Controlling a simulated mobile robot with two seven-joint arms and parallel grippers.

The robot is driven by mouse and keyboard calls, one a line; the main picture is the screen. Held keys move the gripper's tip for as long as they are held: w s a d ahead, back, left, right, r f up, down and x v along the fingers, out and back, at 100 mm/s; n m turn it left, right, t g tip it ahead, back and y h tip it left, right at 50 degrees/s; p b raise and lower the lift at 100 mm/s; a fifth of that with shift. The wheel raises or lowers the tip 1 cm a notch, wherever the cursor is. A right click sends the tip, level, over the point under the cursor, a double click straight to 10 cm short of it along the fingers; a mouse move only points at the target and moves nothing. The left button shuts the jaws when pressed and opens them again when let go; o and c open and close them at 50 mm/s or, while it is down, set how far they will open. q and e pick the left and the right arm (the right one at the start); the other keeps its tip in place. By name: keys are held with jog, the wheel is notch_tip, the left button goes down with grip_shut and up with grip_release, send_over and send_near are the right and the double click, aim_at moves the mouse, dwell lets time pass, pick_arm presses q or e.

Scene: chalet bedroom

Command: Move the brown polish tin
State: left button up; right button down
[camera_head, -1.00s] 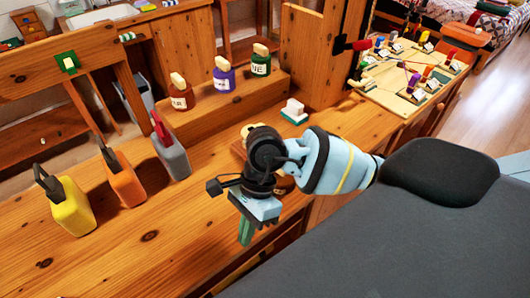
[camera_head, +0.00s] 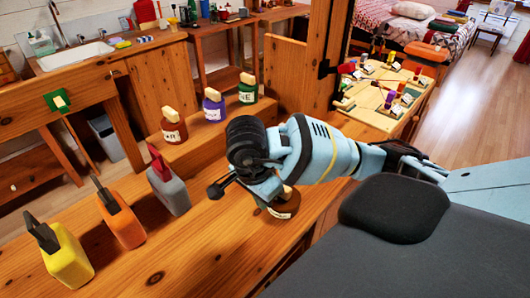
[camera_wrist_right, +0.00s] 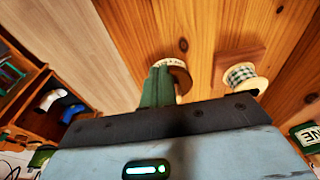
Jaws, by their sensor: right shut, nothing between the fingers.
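The brown polish tin seems to be the round brown thing with a cream lettered label (camera_head: 285,207) on the wooden bench, partly hidden below my right wrist. In the right wrist view a brown round thing with a lettered rim (camera_wrist_right: 181,74) shows just behind and beside my right gripper's green fingers (camera_wrist_right: 158,86). The fingers are together with nothing between them; I cannot tell whether they touch the tin. My left gripper is not in view.
Yellow (camera_head: 66,258), orange (camera_head: 122,222) and grey (camera_head: 170,190) blocks with handles stand on the bench at left. A check-topped round thing (camera_wrist_right: 241,75) is near the tin.

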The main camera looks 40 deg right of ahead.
aim_at(289, 187)
jog(key=d, duration=0.6)
jog(key=d+p, duration=0.1)
jog(key=d, duration=0.3)
jog(key=shift+w+d, duration=0.1)
jog(key=shift+w, duration=0.3)
jog(key=shift+f, duration=0.85)
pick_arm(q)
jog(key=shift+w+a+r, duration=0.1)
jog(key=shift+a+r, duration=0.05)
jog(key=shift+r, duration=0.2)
pick_arm(e)
jog(key=shift+s+a, duration=0.1)
jog(key=shift+a, duration=0.1)
